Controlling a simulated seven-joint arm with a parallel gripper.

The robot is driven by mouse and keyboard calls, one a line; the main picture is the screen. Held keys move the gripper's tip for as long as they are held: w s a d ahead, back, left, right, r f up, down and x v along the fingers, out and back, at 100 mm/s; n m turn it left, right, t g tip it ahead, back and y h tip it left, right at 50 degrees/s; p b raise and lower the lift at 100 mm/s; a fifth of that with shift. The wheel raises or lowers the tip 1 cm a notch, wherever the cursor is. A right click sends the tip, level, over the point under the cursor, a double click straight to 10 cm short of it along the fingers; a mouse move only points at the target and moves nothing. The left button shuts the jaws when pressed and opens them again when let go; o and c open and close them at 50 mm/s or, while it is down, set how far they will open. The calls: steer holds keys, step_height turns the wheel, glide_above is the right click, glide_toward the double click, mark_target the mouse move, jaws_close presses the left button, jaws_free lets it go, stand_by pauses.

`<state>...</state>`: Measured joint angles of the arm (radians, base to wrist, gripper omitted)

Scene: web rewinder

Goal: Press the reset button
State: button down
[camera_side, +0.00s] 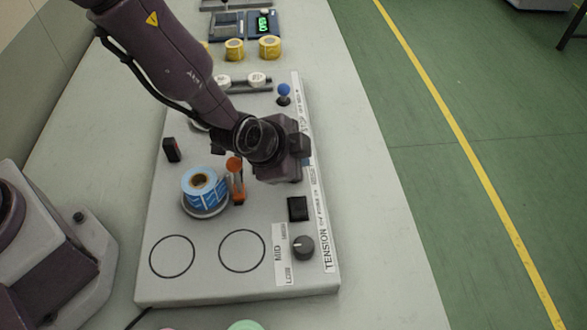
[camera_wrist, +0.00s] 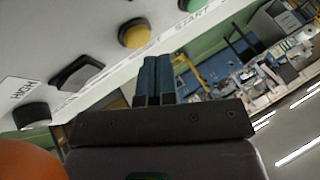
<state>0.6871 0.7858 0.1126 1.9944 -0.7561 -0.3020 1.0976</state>
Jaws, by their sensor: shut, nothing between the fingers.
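A round yellow button (camera_wrist: 133,33) sits on the light panel (camera_wrist: 75,25) in the wrist view. The label below it on the white strip is blurred but seems to read RESET. The closed dark-blue fingers of my gripper (camera_wrist: 155,62) show just below and right of this button in the picture; no contact is visible. In the side view my gripper (camera_side: 290,165) hangs over the right part of the panel (camera_side: 205,260). The yellow button is not visible there, and the fingertips are hard to make out.
A green button (camera_wrist: 188,4) by the START label, a black switch (camera_wrist: 76,72) and a knob (camera_wrist: 31,114) share the panel edge. An orange-topped post (camera_side: 236,178) and a blue label roll (camera_side: 205,188) stand left of my gripper.

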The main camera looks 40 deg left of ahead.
steer(key=shift+f, duration=0.35)
steer(key=shift+f, duration=0.45)
stand_by(0.8)
steer(key=shift+r, duration=0.85)
steer(key=shift+r, duration=2.5)
